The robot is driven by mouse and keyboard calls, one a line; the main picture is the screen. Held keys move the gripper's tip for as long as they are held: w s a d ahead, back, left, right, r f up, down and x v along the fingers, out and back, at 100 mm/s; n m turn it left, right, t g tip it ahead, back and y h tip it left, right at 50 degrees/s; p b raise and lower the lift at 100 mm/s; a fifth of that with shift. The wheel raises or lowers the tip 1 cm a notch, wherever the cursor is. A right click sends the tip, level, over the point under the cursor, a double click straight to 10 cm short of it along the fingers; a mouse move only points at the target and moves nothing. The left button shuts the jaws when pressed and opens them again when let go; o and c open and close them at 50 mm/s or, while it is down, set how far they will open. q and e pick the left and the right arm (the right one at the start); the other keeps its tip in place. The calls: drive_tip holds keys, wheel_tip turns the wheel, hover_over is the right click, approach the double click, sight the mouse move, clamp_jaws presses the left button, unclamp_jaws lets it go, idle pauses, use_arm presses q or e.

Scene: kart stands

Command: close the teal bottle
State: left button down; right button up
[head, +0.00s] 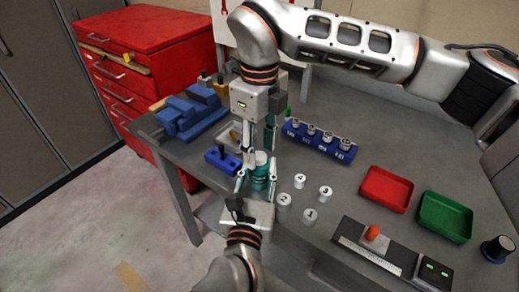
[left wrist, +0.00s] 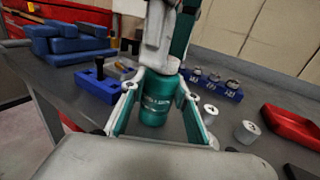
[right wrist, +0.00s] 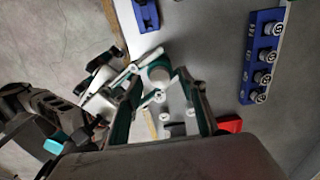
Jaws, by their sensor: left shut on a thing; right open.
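The teal bottle (head: 260,178) stands upright near the table's front edge; its labelled body also shows in the left wrist view (left wrist: 155,104). My left gripper (head: 256,184) is shut on the bottle's body, one finger on each side. A pale round cap (right wrist: 159,75) shows at the bottle's top in the right wrist view. My right gripper (head: 259,149) points down just above the bottle, its open fingers either side of the cap. Its fingers hide the bottle's top in the left wrist view, so I cannot tell how far the cap is seated.
Numbered white cylinders (head: 299,181) stand right of the bottle. A blue block (head: 222,159) is close on its left. A blue rack (head: 319,140) of silver parts is behind. Red (head: 386,190) and green (head: 445,217) trays and a red-button panel (head: 372,240) lie right.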

wheel_tip(320, 180, up, 11)
idle(0.3)
drive_tip(key=shift+r, duration=0.1)
use_arm(q)
drive_tip(key=c, duration=1.5)
unclamp_jaws()
drive_tip(key=shift+o, duration=0.2)
drive_tip(key=s+a, duration=0.2)
drive_tip(key=s, duration=1)
